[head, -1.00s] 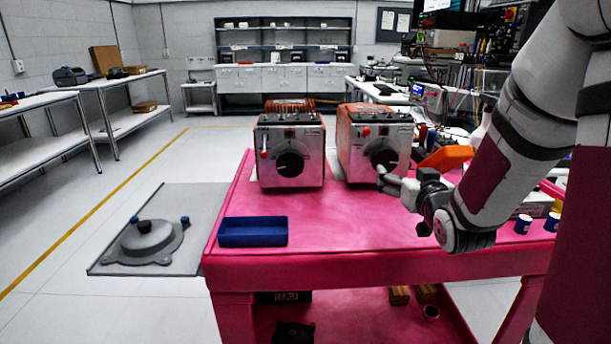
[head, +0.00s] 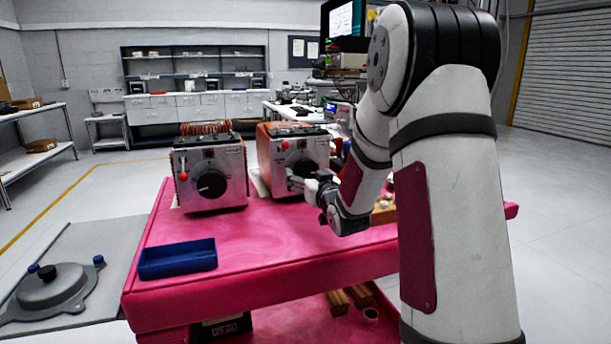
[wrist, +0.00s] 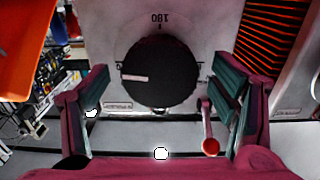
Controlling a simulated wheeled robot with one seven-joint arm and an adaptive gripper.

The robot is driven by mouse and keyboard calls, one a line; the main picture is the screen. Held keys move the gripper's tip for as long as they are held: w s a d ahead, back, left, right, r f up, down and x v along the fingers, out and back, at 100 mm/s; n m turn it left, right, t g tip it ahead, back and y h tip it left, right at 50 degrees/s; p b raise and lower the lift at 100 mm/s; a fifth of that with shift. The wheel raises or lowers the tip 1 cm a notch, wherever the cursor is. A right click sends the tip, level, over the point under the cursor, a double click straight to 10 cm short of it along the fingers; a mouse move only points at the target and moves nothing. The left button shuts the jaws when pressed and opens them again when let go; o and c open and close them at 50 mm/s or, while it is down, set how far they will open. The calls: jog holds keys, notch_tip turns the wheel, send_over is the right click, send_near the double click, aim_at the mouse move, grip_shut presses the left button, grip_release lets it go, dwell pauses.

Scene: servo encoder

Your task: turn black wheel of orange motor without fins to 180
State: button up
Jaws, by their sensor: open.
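The orange motor without fins (head: 315,148) is the right one of two on the pink table, with a smooth orange body and metal front. Its black wheel (head: 303,167) is partly hidden by my gripper (head: 293,181) in the head view. In the wrist view the black wheel (wrist: 159,72) has a white mark pointing left. The label 180 (wrist: 160,18) appears upside down above the wheel. My gripper (wrist: 160,95) is open, one finger at each side of the wheel, with visible gaps; I cannot tell the depth. A red-tipped lever (wrist: 210,146) hangs near the right finger.
The finned orange motor (head: 208,195) stands to the left, and its fins (wrist: 274,36) show at right in the wrist view. A blue tray (head: 178,259) lies at the table's front left. The pink table (head: 255,240) is clear between tray and motors.

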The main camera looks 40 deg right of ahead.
jog(key=shift+x, duration=1.2)
jog(key=c, duration=1.2)
jog(key=shift+o, duration=0.2)
jog(key=shift+m, duration=0.3)
